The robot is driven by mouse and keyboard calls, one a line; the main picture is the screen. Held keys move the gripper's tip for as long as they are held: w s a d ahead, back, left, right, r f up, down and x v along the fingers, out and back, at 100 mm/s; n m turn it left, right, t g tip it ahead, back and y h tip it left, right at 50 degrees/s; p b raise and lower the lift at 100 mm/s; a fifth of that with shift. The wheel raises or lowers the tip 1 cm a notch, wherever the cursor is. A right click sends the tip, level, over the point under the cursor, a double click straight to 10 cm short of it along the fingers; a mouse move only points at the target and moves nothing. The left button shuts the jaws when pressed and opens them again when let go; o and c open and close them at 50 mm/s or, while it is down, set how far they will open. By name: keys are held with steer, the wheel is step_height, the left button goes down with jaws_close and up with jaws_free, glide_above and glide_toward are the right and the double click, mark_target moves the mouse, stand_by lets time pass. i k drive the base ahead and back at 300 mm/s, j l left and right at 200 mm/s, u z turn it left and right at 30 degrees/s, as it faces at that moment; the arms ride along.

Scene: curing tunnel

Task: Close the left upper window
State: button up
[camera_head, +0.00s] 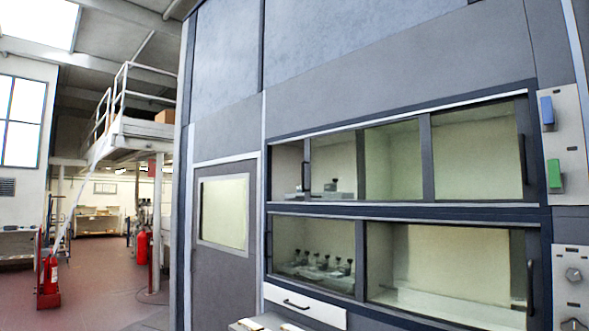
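The left upper window (334,168) is a framed glass sliding pane in the upper row of the grey cabin's front. Its dark vertical handle (307,176) stands a little right of the opening's left edge. A narrow gap (287,170) shows left of the pane, so it appears partly open. The pane seems to overlap the right upper window (475,150) in the greenish middle stretch. My gripper is not in view.
The lower windows (310,255) seem shut, with several dark-knobbed items behind the left one. A white drawer (305,305) juts out below. Control panels (563,145) stand at right. A grey door (222,240) is left; open floor (105,285) lies beyond.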

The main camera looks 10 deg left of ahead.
mark_target(428, 184)
steer(key=i+j, duration=0.15)
steer(key=i, duration=0.35)
steer(key=i+j, duration=0.15)
steer(key=i, duration=0.35)
steer(key=i+j+u, duration=0.1)
steer(key=i, duration=0.4)
